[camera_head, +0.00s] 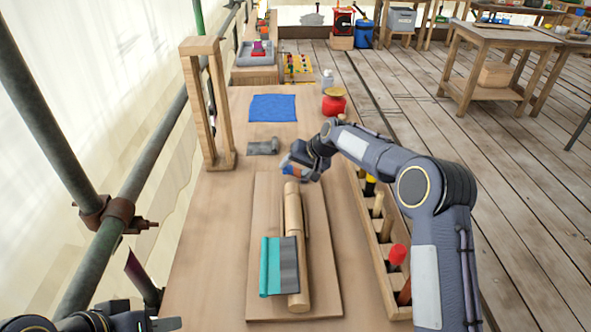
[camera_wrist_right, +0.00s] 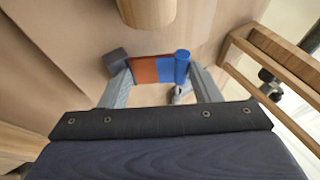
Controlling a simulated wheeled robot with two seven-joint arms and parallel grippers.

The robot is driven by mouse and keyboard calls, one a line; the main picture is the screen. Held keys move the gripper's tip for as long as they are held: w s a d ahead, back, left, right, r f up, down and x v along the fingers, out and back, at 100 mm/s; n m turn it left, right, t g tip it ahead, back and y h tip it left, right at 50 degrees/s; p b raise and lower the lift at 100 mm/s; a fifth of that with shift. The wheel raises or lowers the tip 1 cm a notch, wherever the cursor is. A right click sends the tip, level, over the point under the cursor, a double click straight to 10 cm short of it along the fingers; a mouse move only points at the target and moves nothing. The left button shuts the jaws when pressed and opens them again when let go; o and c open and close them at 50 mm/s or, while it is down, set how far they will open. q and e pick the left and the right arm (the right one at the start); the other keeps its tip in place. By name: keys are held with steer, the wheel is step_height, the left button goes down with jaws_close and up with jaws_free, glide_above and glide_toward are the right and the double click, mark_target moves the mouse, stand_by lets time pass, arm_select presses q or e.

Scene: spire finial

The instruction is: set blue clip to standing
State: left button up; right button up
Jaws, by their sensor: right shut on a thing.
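The blue clip (camera_head: 290,171) has a blue rounded edge and a flat blue and orange part. My right gripper (camera_head: 297,168) is shut on it, just beyond the far end of the wooden rod. The right wrist view shows the clip (camera_wrist_right: 165,69) between the two fingers (camera_wrist_right: 158,85), its blue rounded edge by the right finger. I cannot tell whether it touches the board. My left gripper (camera_head: 150,321) is only partly in view at the bottom left, away from the clip, and its opening is unclear.
A teal and grey clip (camera_head: 280,267) lies on the rod (camera_head: 293,215) on a wooden board (camera_head: 262,220). A grey piece (camera_head: 262,147), a blue cloth (camera_head: 272,108) and a red pot (camera_head: 334,103) are beyond. A wooden frame (camera_head: 222,105) stands left; a slotted rack (camera_head: 372,235) runs right.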

steer(key=o, duration=1)
steer(key=v, duration=0.7)
steer(key=shift+s+d+r+b, duration=0.2)
steer(key=shift+r+b, duration=0.1)
steer(key=shift+b, duration=0.05)
